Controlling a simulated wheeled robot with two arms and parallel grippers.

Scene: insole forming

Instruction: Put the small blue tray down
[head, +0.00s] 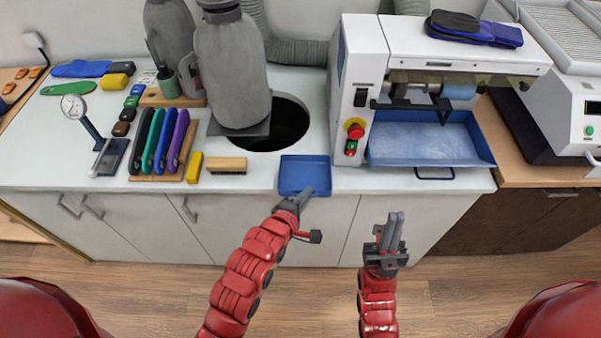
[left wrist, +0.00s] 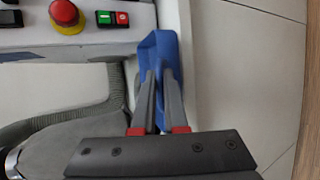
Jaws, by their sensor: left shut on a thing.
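The small blue tray (head: 304,172) is at the front edge of the white counter, left of the white machine. My left gripper (head: 307,194) is shut on its front rim. In the left wrist view the fingers (left wrist: 160,85) reach the tray's wall (left wrist: 168,48), and the tray appears edge-on at the counter's edge. I cannot tell whether the tray touches the counter or hovers just above it. My right gripper (head: 393,218) is in front of the cabinets, below the counter, away from the tray. Its fingers point up close together, holding nothing visible.
The white machine (head: 358,90) with a red button stands right of the tray, with a large blue tray (head: 425,150) under it.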

